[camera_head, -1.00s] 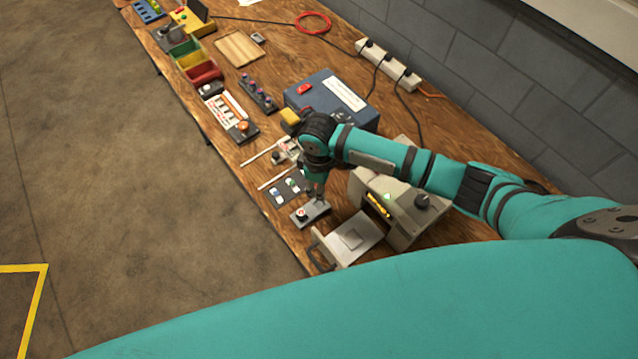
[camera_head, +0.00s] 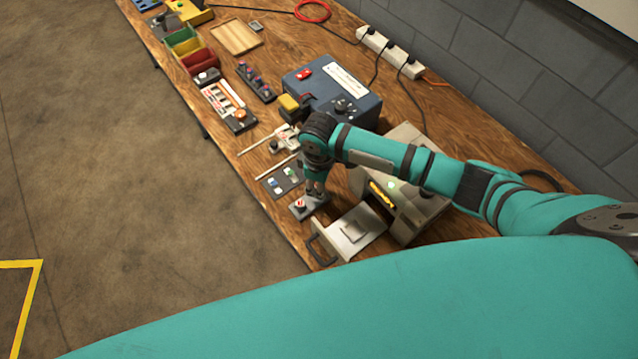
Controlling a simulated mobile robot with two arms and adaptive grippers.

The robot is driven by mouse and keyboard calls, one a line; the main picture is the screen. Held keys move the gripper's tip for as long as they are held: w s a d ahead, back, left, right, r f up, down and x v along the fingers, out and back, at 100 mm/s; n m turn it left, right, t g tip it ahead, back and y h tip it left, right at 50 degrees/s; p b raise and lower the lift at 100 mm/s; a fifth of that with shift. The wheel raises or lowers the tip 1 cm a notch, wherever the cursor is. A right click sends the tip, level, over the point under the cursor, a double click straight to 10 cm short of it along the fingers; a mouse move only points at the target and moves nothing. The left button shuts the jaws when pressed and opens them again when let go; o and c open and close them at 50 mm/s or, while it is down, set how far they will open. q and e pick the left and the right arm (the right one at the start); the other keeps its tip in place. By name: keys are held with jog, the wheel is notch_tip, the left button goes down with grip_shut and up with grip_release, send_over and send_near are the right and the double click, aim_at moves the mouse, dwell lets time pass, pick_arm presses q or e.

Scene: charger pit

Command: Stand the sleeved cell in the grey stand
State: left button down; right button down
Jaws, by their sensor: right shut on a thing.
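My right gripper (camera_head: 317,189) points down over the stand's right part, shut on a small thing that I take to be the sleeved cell. The cell is mostly hidden by the fingers, and I cannot tell whether it touches the stand. A dark mat (camera_head: 275,192) with small blue-and-white and green-and-white pieces lies just left of the gripper. My left gripper is not in view.
A beige machine (camera_head: 410,208) with an open flap (camera_head: 345,236) stands right of the grey stand. A blue box (camera_head: 335,92) is behind my right gripper. Two pale sticks (camera_head: 277,167) lie left of it. Bins, trays and a power strip (camera_head: 388,52) are farther back.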

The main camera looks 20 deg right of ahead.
jog(key=shift+p, duration=0.45)
jog(key=shift+f+b, duration=0.3)
jog(key=shift+f, duration=0.45)
dwell(0.6)
jog(key=shift+f, duration=0.3)
dwell(0.7)
jog(key=c, duration=1.1)
grip_release()
jog(key=shift+r, duration=0.1)
notch_tip(320, 180, up, 7)
jog(key=p, duration=0.8)
